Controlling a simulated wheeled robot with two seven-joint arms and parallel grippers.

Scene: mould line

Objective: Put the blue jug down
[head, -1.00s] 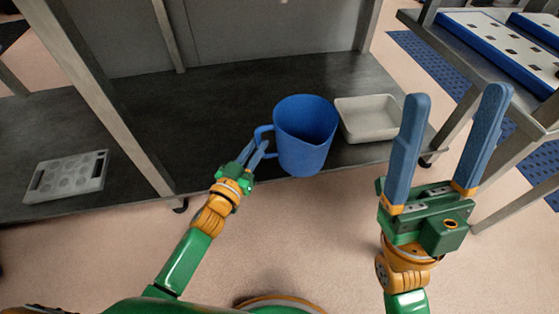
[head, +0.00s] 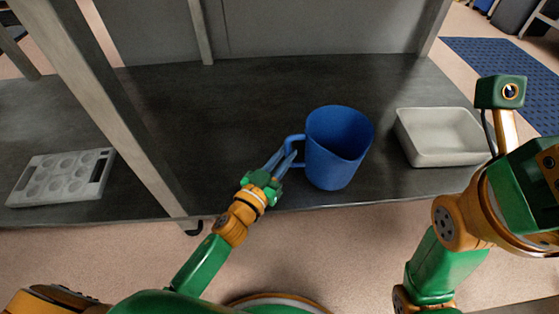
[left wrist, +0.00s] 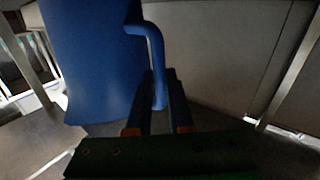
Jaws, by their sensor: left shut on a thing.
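The blue jug (head: 338,150) is upright over the front part of the dark lower shelf (head: 240,120) in the head view. My left gripper (head: 284,160) is shut on its handle, on the jug's left side. In the left wrist view the jug (left wrist: 90,60) fills the upper left, with its handle (left wrist: 157,70) running down between the fingers. I cannot tell whether the jug's base touches the shelf. My right arm shows at the right, but its fingers are not in view.
A pale empty tray (head: 440,138) stands right of the jug, with a gap between them. A grey holed block (head: 62,176) lies at the far left, beyond a slanting post (head: 110,110). The shelf behind and left of the jug is clear.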

